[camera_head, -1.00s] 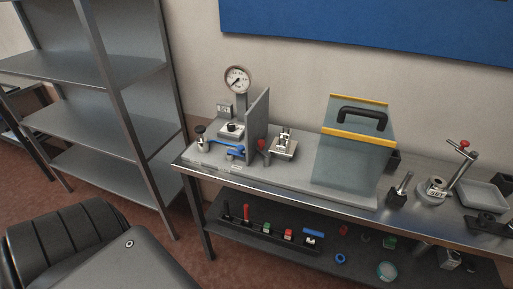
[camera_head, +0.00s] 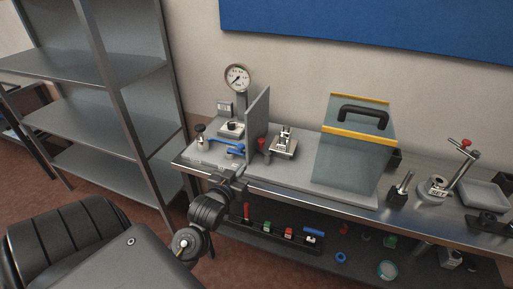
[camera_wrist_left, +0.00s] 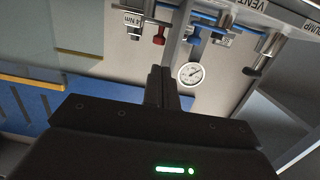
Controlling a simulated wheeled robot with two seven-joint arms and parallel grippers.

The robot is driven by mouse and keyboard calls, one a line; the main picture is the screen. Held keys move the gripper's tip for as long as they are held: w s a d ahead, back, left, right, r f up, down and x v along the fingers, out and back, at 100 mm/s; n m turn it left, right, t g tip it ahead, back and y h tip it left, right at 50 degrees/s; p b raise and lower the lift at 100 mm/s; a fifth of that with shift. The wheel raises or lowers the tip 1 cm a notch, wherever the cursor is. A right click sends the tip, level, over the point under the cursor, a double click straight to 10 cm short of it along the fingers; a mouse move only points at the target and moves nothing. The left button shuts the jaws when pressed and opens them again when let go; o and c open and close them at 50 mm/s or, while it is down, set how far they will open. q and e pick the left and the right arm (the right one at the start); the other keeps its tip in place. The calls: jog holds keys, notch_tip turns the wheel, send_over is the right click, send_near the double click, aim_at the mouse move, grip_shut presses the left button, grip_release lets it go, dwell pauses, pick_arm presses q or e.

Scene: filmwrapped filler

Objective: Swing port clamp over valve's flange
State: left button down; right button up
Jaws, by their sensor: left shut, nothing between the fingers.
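A small valve-like fitting with a blue lever (camera_head: 230,148) is on the left of the bench plate. A red knob (camera_head: 262,144) is just right of the upright grey plate (camera_head: 258,122). A silver fixture (camera_head: 284,146) stands right of that; I cannot tell for sure which part is the port clamp or the flange. My left gripper (camera_head: 240,169) is at the bench's front edge, in front of the blue lever, apart from these parts. In the left wrist view its fingers (camera_wrist_left: 162,88) are shut and empty, with the red knob (camera_wrist_left: 159,40) beyond. My right gripper is not in view.
A pressure gauge (camera_head: 237,77) stands behind the fittings. A clear box with yellow edges and black handle (camera_head: 362,117) blocks the middle. A round base with a red-tipped lever (camera_head: 432,191) is at right. A shelf rack (camera_head: 95,110) is at left; loose parts lie on the lower shelf.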

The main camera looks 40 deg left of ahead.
pick_arm(q)
jog(key=shift+r, duration=0.4)
jog(key=p, duration=0.4)
send_near(260, 142)
jog(key=x, duration=0.6)
jog(key=shift+w+a+f, duration=0.15)
jog(key=shift+w+f, duration=0.05)
jog(key=shift+w, duration=0.2)
